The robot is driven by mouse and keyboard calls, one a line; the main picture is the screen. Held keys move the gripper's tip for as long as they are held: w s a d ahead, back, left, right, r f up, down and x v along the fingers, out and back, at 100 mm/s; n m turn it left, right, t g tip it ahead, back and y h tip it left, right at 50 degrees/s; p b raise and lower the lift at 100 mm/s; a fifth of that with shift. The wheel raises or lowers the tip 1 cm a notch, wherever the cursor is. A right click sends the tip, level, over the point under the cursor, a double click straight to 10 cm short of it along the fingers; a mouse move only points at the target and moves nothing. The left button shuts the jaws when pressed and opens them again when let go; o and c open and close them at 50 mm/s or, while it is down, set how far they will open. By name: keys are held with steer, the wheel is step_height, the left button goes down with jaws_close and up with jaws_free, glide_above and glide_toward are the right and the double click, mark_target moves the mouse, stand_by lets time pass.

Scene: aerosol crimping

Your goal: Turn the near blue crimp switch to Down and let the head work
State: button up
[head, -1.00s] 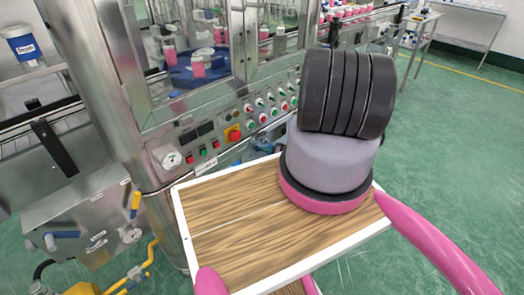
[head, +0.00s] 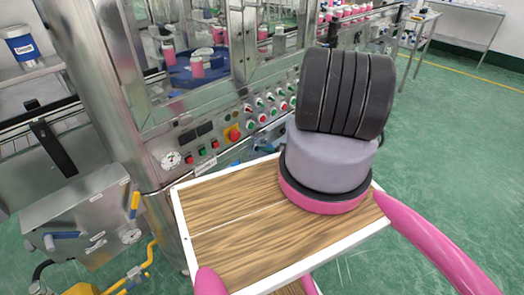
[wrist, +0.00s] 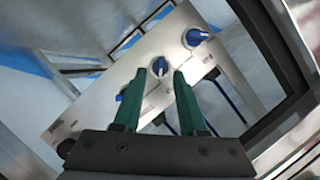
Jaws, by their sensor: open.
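In the wrist view, a silver panel (wrist: 92,103) carries round blue switches with pale pointers. One blue switch (wrist: 159,67) lies in line with the gap between my fingertips. A second blue switch (wrist: 196,37) is farther up and right. A third blue switch (wrist: 121,96) is partly hidden behind my left finger. My gripper (wrist: 159,77) has two green fingers, spread apart with nothing between them. I cannot tell whether they touch the middle switch, nor read any labels. In the head view my own arm hides the gripper.
The machine's front panel has a gauge (head: 171,160), a red emergency button (head: 233,134) and rows of small knobs (head: 263,117). Behind the glass, a pink bottle (head: 197,67) stands on a blue turntable (head: 178,76). Open green floor (head: 455,130) lies to the right.

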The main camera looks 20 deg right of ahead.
steer(key=v, duration=0.8)
steer(key=shift+s+d+r, duration=0.1)
steer(key=shift+s, duration=0.05)
